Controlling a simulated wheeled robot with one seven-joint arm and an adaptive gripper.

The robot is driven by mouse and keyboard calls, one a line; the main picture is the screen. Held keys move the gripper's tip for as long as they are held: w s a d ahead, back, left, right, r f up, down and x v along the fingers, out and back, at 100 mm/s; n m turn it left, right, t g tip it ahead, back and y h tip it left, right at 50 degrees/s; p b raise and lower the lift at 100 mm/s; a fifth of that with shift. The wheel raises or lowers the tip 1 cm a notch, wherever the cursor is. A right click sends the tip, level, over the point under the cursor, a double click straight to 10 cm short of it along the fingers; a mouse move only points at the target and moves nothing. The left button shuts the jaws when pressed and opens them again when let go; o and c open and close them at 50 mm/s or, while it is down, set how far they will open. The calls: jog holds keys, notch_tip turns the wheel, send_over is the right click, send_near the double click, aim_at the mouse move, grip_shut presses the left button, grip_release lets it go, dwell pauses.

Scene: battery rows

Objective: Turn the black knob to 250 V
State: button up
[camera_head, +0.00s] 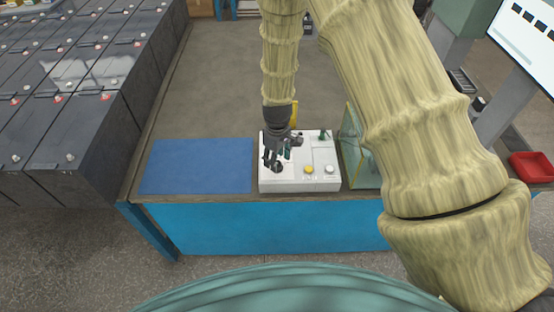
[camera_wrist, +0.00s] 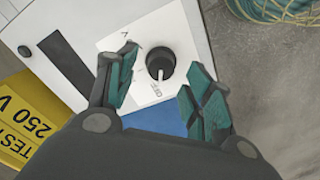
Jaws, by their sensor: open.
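The black knob (camera_wrist: 160,64) sits on a white label plate and shows clearly in the wrist view. Its white pointer line points down in that picture, towards small print at the plate's lower edge that I cannot read surely. My gripper (camera_wrist: 159,82) is open, with one teal-padded finger on each side of the knob and visible gaps to it. In the head view my gripper (camera_head: 276,157) hangs over the left part of the white test box (camera_head: 312,182) and crowds the knob there. A yellow sign (camera_wrist: 20,118) reads "TEST 250 V".
A blue mat (camera_head: 198,166) lies left of the box on the bench. A clear greenish guard (camera_head: 357,150) stands close on its right. Yellow and white buttons (camera_head: 308,169) are at the box's front. Green wire (camera_wrist: 275,8) lies beyond it. Battery rows (camera_head: 60,110) stand left.

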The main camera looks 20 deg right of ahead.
jog(key=shift+f, duration=0.95)
jog(key=c, duration=1)
